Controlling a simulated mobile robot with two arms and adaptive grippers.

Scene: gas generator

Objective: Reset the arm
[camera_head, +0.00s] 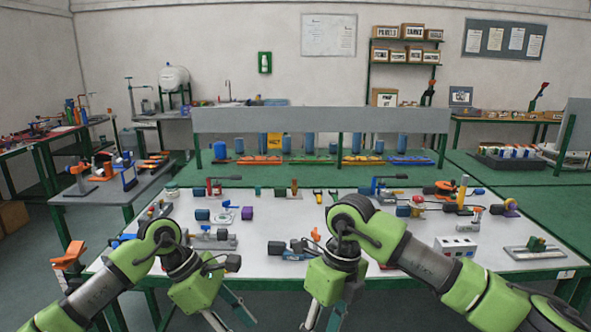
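My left arm (105,288) comes in from the lower left, bends at a raised joint over the front of the white-topped table, and drops to my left gripper (232,317). Its fingers stand apart and nothing shows between them. My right arm (430,265) comes in from the lower right and bends the same way. My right gripper (323,322) points down near the bottom middle, its fingers apart with nothing seen between them. The fingertips of both grippers run to or past the bottom edge of the picture.
The white table (290,215) holds many small parts. A white box with sockets (456,246) and a grey plate with a green block (536,249) lie at its right. A long grey panel (320,120) stands behind. A side bench (110,185) is at the left.

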